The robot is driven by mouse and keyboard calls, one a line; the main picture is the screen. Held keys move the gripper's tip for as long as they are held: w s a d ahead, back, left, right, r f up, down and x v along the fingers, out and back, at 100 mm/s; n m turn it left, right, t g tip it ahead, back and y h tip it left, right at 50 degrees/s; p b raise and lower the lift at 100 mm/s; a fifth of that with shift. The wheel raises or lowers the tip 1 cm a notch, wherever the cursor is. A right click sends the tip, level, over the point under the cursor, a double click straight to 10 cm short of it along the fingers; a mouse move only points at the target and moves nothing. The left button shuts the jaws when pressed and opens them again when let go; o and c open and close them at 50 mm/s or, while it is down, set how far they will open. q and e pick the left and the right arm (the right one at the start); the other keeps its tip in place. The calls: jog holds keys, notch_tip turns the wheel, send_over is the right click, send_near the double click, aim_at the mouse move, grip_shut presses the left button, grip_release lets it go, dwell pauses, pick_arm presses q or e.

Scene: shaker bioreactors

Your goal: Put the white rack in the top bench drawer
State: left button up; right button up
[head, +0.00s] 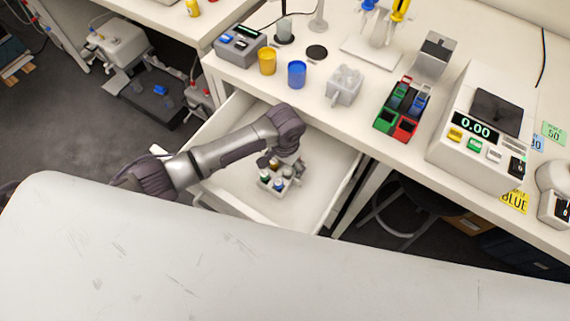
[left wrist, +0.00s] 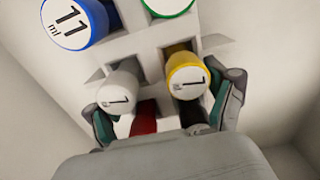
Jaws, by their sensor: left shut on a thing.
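The white rack (head: 264,186) holds several small vials with coloured caps and is inside the open top bench drawer (head: 325,165). My left arm reaches over the drawer's left side, and my left gripper (head: 283,168) is shut on the rack from above. In the left wrist view, the rack (left wrist: 150,40) lies between the two fingers of the gripper (left wrist: 167,108), with blue, green, white and yellow caps facing the camera. I cannot tell whether the rack's underside touches the drawer floor. My right gripper is out of view.
The bench top (head: 385,155) above the drawer bears a yellow cup (head: 267,61), a blue cup (head: 297,74), a pale block (head: 344,85), coloured racks (head: 403,110) and a scale (head: 484,125). The drawer floor around the rack is bare. A pale surface (head: 250,270) fills the foreground.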

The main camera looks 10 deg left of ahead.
pick_arm(q)
jog(key=shift+f, duration=0.1)
jog(key=o, duration=1.1)
jog(key=shift+c, duration=0.2)
notch_tip(320, 180, up, 12)
jog(key=shift+p, duration=0.4)
